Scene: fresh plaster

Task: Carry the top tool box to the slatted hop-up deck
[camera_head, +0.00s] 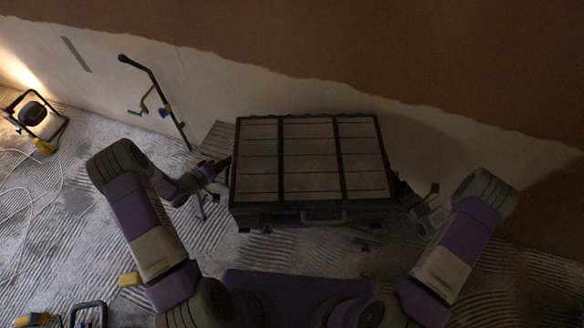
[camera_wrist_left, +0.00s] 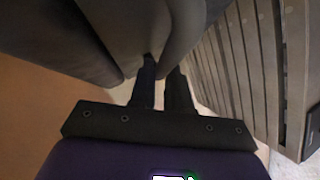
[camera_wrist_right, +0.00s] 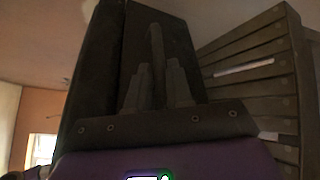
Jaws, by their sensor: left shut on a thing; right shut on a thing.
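The tool box (camera_head: 311,160), dark with a lid of pale panels in three columns, is held level between my two arms, its handle facing me. My left gripper (camera_head: 222,167) is shut at its left side; the fingers also show in the left wrist view (camera_wrist_left: 162,80). My right gripper (camera_head: 400,192) is shut at its right side; its fingers show against a dark surface in the right wrist view (camera_wrist_right: 157,60). The slatted deck (camera_wrist_left: 245,65) shows in the left wrist view and in the right wrist view (camera_wrist_right: 255,70). In the head view the box hides most of it; contact cannot be told.
A work lamp (camera_head: 33,112) stands at the far left with pale cable on the ridged floor. A dark pole (camera_head: 155,88) leans near the half-plastered wall (camera_head: 300,85) behind. Yellow-and-black items (camera_head: 40,319) lie at the lower left. Floor left of the box is mostly open.

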